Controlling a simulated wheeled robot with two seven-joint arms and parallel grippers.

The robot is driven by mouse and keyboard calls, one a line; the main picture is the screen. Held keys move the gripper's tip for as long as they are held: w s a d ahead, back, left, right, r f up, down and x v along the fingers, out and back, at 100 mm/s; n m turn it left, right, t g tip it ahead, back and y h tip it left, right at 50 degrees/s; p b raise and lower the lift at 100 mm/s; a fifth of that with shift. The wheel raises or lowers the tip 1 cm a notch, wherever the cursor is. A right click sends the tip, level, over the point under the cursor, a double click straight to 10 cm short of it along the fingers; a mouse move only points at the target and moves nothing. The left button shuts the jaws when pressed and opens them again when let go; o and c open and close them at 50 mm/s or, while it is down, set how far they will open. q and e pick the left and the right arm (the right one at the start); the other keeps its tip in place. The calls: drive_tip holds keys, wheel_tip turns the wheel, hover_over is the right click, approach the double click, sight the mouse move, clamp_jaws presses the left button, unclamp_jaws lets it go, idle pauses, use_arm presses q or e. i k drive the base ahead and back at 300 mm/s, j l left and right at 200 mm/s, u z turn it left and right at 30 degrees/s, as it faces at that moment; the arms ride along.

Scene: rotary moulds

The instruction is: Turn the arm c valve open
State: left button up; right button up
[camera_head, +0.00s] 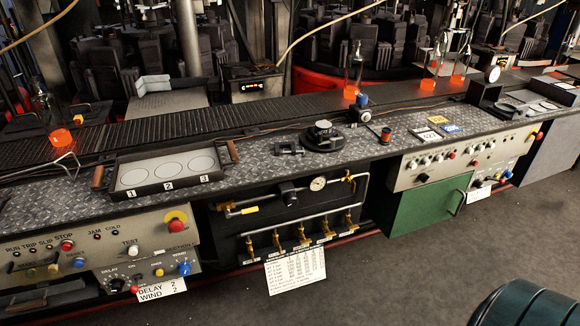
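A row of several small brass valves hangs from a silver pipe (300,217) in the dark recess under the bench front. Each valve has a small white label below it, too small to read here. The middle valve (304,238) of the row hangs between similar ones; I cannot tell from the labels which is arm c. The brass handles appear to point roughly downward along their outlets. A round pressure gauge (318,184) and an upper pipe with a yellow tag (250,211) sit above the row. Neither of my grippers is in view.
A white chart (296,270) hangs below the valves. A control panel (140,250) is left of the recess and a green door (428,207) right. The metal bench top (262,160) overhangs it. A dark green rounded object (535,303) is at bottom right. The floor (420,275) in front is clear.

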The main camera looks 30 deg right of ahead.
sight(304, 242)
drive_tip(key=i+l+z, duration=0.2)
drive_tip(key=l+z, duration=0.3)
drive_tip(key=i+l+z, duration=0.2)
drive_tip(key=z, duration=0.25)
drive_tip(key=i, duration=0.1)
